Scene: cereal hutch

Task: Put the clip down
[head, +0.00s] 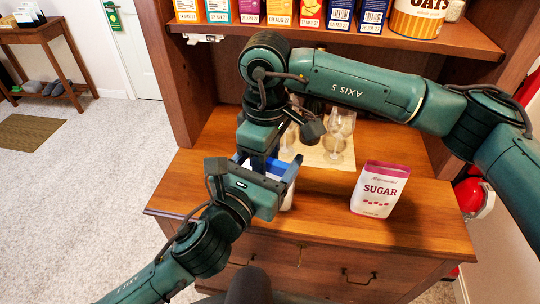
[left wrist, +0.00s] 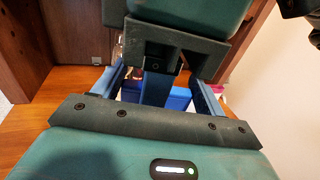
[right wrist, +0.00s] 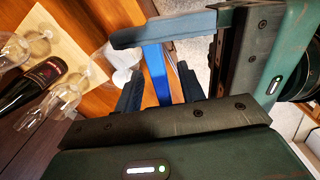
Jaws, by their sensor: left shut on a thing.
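A blue piece that looks like the clip (right wrist: 157,72) shows between the grippers; it also shows in the left wrist view (left wrist: 172,98). My left gripper (head: 264,170) has its fingers spread wide and is shut on a wide thing with blue and white parts, largely hidden, so I cannot tell clip from pack. My right gripper (right wrist: 159,92) comes down from above, its fingers apart on either side of the blue piece. I cannot make out contact there. The two grippers are very close together.
A sugar bag (head: 380,189) stands upright on the wooden counter (head: 420,225), to the right. Wine glasses (head: 339,128) stand on a pale mat (head: 318,156) behind, with a wine bottle (right wrist: 35,82) beside them. A shelf (head: 370,41) with boxes overhangs the back.

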